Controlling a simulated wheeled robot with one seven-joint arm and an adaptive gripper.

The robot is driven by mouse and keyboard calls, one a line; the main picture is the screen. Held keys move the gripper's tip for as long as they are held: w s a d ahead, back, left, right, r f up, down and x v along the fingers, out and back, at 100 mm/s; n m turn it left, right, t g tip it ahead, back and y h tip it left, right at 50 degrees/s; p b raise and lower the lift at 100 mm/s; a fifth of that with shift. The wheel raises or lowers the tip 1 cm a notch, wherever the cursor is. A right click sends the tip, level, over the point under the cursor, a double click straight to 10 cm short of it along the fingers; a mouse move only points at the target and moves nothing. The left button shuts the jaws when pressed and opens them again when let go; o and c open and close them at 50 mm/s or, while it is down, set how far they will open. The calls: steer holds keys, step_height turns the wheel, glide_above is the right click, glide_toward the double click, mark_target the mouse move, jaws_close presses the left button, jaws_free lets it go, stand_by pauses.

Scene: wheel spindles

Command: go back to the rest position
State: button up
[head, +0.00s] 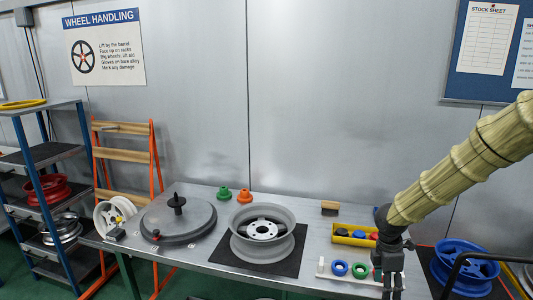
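My gripper (392,286) hangs from my beige-sleeved arm at the right end of the grey bench (205,258). It points down, in front of a white holder (345,275) with blue and green rings, and hides part of its right end. Two dark fingers show close together, and I cannot tell whether they are open or shut. I see nothing clearly held. A silver wheel (262,230) lies on a black mat (280,263) left of my gripper, apart from it.
A yellow bin (342,239) stands behind the holder, partly hidden by my wrist. A blue wheel (466,262) is at the right. A grey turntable (178,222) with a spindle, a white wheel (112,214) and green and orange cones stand to the left. A shelf rack (40,170) is at far left.

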steer(key=s+f+n+t+h, duration=0.1)
steer(key=s+f+n+h, duration=0.1)
steer(key=s+f+n, duration=1)
steer(key=s+f+n+t+h, duration=0.1)
steer(key=s+f+n+h, duration=0.15)
steer(key=f+n, duration=1)
steer(key=s+a+f+n+y, duration=0.1)
steer(key=s+a+n, duration=0.3)
steer(key=s+n, duration=0.4)
steer(key=s+a+f+n+g+y, duration=0.1)
steer(key=s+a+n+y, duration=0.2)
steer(key=s+n, duration=0.4)
steer(key=s+a+f+n+y, duration=0.1)
steer(key=s+a+n, duration=0.5)
steer(key=n, duration=0.9)
steer(key=s+y, duration=0.1)
steer(key=s, duration=0.1)
steer(key=shift+s+f, duration=0.3)
steer(key=shift+f, duration=0.1)
